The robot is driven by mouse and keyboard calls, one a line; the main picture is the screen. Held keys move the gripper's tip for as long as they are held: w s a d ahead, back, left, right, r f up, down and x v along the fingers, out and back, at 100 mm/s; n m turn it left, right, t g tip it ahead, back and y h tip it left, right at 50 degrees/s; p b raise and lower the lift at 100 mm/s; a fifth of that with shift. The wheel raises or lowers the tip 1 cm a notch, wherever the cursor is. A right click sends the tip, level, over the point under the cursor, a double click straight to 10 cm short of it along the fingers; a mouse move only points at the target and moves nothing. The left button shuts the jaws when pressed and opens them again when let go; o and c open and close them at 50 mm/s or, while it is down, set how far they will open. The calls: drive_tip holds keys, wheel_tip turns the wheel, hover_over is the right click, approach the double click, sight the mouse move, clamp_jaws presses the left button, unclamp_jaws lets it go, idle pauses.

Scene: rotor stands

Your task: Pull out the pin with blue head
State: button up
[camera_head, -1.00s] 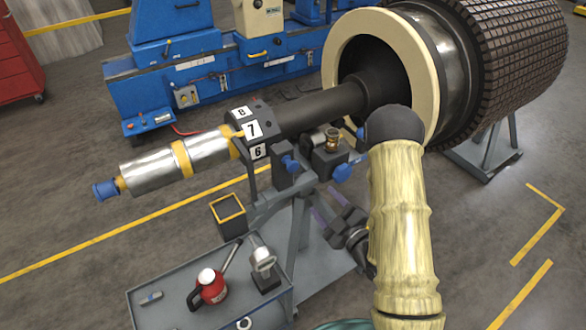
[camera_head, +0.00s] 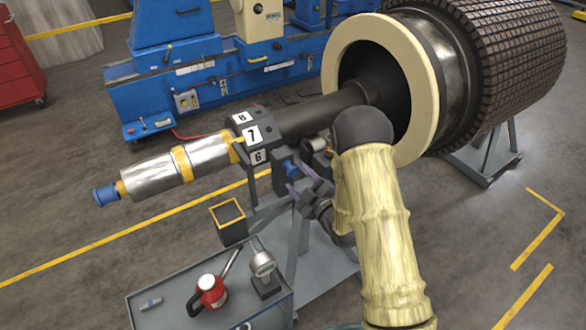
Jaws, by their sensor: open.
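A pin with a blue head (camera_head: 290,168) sits in the dark block of the stand under the shaft, below the number plates 6, 7 and 8. My gripper (camera_head: 301,181) is open, with purple-lined fingers, just right of and below this blue head in the picture. I cannot tell whether the fingers touch it or are around it. Nothing shows between the fingers. The other blue knobs to the right on the stand are hidden behind my arm and gripper.
The rotor shaft (camera_head: 160,177) runs above, with a blue end piece (camera_head: 105,195). A grey cart (camera_head: 170,322) holds a red oil can (camera_head: 210,292) and a gauge (camera_head: 263,264). A large rotor (camera_head: 500,60) stands right.

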sight(294, 173)
drive_tip(key=x, duration=0.4)
drive_tip(key=shift+p, duration=0.4)
